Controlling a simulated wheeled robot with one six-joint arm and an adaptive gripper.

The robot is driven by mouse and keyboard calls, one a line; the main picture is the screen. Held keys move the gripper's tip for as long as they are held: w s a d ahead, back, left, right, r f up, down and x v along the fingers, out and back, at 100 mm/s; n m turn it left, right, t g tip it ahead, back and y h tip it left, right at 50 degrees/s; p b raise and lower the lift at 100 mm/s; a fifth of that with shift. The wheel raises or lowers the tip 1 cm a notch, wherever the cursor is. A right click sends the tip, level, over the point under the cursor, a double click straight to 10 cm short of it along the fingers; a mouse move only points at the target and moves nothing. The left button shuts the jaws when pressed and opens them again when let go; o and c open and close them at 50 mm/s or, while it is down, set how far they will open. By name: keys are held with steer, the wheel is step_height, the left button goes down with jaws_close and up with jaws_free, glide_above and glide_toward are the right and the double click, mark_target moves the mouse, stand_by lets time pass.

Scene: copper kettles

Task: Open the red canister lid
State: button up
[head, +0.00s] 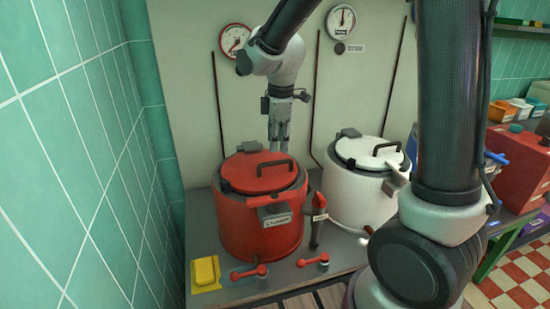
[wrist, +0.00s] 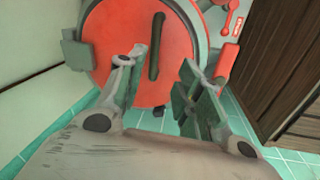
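The red canister (head: 262,228) stands on a grey bench at the left, with a label on its front. Its round red lid (head: 248,172) is down on top and has a dark bar handle (head: 275,168). In the wrist view the lid (wrist: 115,65) and its handle (wrist: 156,47) lie beyond the fingers. I cannot tell whether a fingertip touches the lid.
A white canister (head: 352,200) with a white lid stands close on the right. Red-handled valves (head: 250,271) and a yellow block (head: 206,272) sit at the bench front. A tiled wall (head: 90,150) bounds the left. Gauges (head: 234,40) hang on the back panel.

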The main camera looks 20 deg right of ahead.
mark_target(275, 162)
steer(key=f, duration=0.2)
steer(key=w+f+n, duration=0.1)
steer(key=f, duration=0.2)
steer(key=w+f+n, duration=0.1)
steer(key=f, duration=0.1)
steer(key=shift+w+a+f, duration=0.1)
steer(key=shift+f, duration=0.15)
jaws_close()
